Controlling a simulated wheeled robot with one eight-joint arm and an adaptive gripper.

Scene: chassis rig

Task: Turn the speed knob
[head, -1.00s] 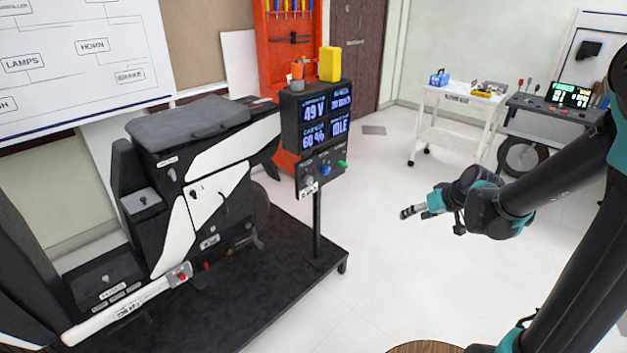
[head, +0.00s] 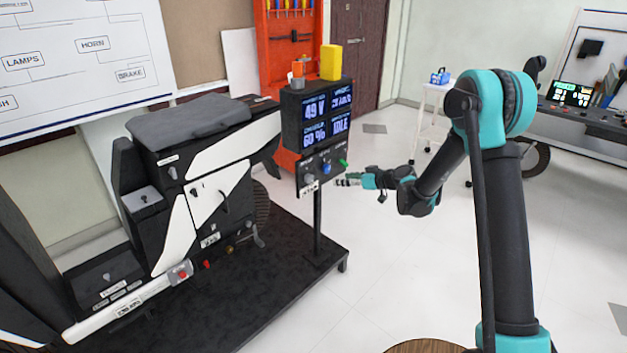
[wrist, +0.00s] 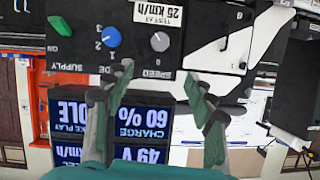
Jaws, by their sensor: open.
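The speed knob (wrist: 160,41) is a grey round knob on the black control panel, with a SPEED label beside it, upside down in the wrist view. In the head view the grey knob (head: 308,179) is at the panel's left end. A blue knob (wrist: 111,37) and a green switch (wrist: 60,26) share the panel. My gripper (wrist: 158,85) is open and empty, its two fingers spread to either side of the knob's line, apart from it. In the head view my gripper (head: 342,182) is just right of the panel.
A display (head: 318,117) reading 49 V, 60 % and IDLE sits above the panel on a thin post (head: 317,225). A yellow block (head: 331,62) stands on top. The scooter rig (head: 200,150) is left on a black platform (head: 215,310).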

